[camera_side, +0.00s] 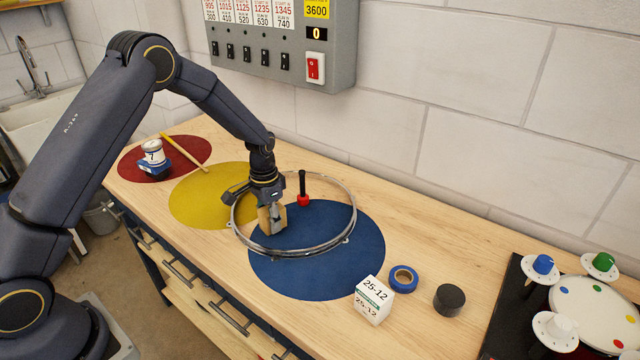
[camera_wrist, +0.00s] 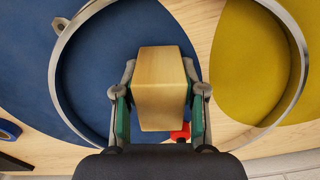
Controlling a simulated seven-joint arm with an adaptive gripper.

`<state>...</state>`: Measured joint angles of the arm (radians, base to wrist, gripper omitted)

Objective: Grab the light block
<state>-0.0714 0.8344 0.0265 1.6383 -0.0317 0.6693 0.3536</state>
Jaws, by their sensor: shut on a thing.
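The light wooden block (camera_side: 266,221) is between the fingers of my gripper (camera_side: 270,208) in the side view, at the left edge of the blue circle (camera_side: 320,275). In the wrist view, the block (camera_wrist: 160,85) fills the space between the two fingertips (camera_wrist: 159,92), and both fingers touch its sides. My gripper is shut on it. The block is inside the metal hoop (camera_side: 352,215). I cannot tell whether its bottom touches the bench.
A red-headed tool with a black handle (camera_side: 303,190) stands inside the hoop, close to my gripper. A yellow circle (camera_side: 195,200) lies left. A white box (camera_side: 372,300), blue tape (camera_side: 403,279) and black puck (camera_side: 449,300) stand right of the blue circle. A control box (camera_side: 300,60) hangs behind.

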